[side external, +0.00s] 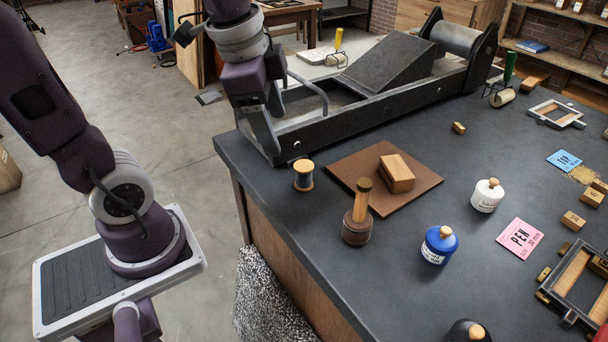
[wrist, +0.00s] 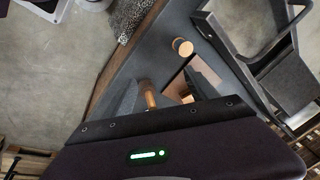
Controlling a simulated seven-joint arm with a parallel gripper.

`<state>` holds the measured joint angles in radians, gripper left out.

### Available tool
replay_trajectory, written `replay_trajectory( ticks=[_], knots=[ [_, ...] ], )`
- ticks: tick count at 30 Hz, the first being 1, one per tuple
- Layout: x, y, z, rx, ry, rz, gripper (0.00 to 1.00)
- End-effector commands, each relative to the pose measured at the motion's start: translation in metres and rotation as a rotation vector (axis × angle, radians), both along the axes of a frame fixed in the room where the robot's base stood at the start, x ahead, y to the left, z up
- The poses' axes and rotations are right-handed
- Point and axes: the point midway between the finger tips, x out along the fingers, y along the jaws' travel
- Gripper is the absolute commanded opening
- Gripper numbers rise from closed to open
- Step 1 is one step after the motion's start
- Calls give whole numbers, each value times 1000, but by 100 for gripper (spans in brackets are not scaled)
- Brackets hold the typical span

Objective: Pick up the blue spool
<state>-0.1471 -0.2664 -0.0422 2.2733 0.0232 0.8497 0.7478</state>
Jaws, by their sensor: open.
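The blue spool (side external: 303,176) stands upright near the left edge of the dark bench, with wooden ends and blue thread between them. In the wrist view the round wooden top of the spool (wrist: 183,46) shows beyond my fingers. My gripper (side external: 270,150) is open and empty, pointing down a little behind and left of the spool in the side view, apart from it. In the wrist view my gripper (wrist: 163,88) shows its two dark fingers spread apart.
A wooden-handled tool (side external: 358,215) stands close to the spool. A brown board (side external: 345,150) with a wooden block (side external: 397,173) lies to its right. The long grey press (side external: 375,95) is behind my gripper.

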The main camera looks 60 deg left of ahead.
Motion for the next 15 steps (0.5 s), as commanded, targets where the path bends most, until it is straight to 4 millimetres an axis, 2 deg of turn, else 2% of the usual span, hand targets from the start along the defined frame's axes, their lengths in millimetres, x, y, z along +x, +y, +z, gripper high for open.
replay_trajectory(
  ticks=[1, 3, 6, 10, 15],
  knots=[
    [26, 12, -17, 36, 77, -149, 67],
    [55, 28, -42, 72, 161, -382, 67],
    [84, 48, -79, 84, 240, -657, 67],
    [101, 62, -109, 76, 280, -859, 67],
    [103, 64, -130, 72, 289, -914, 67]
  ],
)
